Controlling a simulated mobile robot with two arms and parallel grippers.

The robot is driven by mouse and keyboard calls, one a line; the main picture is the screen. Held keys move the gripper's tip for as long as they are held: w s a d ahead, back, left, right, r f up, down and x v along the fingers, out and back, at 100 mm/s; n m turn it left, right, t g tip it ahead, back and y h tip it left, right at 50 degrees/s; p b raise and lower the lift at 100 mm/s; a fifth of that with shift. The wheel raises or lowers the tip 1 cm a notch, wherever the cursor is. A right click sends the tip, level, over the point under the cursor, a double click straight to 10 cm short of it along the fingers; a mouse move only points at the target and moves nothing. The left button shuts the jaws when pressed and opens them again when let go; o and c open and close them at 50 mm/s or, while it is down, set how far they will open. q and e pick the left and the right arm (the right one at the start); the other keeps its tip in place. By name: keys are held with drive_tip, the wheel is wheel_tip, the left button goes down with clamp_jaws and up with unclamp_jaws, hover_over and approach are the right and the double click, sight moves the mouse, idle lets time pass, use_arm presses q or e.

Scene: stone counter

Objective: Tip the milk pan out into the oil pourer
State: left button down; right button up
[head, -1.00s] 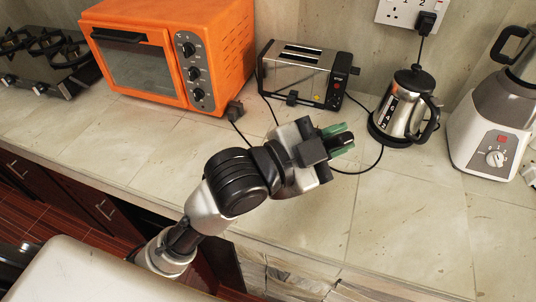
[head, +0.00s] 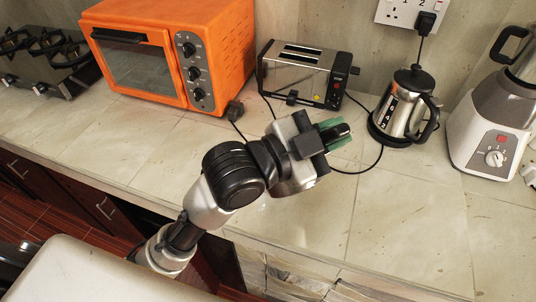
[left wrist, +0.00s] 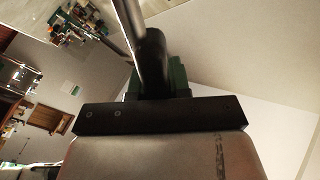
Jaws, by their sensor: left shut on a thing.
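My left gripper (head: 336,133) is over the counter, in front of the toaster. Its green fingers are shut on a dark handle. The left wrist view shows this black handle (left wrist: 152,65) between the green fingers, with a metal shank running up out of the frame. It looks like the milk pan's handle. The pan's bowl shows in neither view, so I cannot tell its tilt or contents. I see no oil pourer in either view. My right gripper is not in view.
An orange oven (head: 165,55), a toaster (head: 298,72), a metal kettle (head: 403,108) and a blender (head: 490,120) stand along the back. A black cord (head: 372,163) loops on the counter near my gripper. The counter (head: 400,220) at front right is bare.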

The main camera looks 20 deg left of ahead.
use_arm(q)
drive_tip(key=shift+w+a+r+n+p, duration=0.35)
drive_tip(key=shift+w+a+r+n, duration=0.3)
drive_tip(key=shift+r, duration=0.15)
idle(1.5)
drive_tip(key=shift+w+a+r+n+p, duration=0.4)
drive_tip(key=shift+w+a+r+n, duration=0.45)
drive_tip(key=shift+w+a, duration=0.2)
idle(1.6)
drive_tip(key=shift+w+a+r+n+p, duration=0.3)
drive_tip(key=shift+w+a+n, duration=0.15)
drive_tip(key=shift+w+a, duration=0.15)
drive_tip(key=shift+w+a+r+n+p, duration=0.15)
drive_tip(key=shift+w+a+r+n, duration=0.1)
drive_tip(key=shift+w+a+n, duration=0.25)
idle(1.4)
drive_tip(key=shift+w+a, duration=0.35)
drive_tip(key=shift+a, duration=0.05)
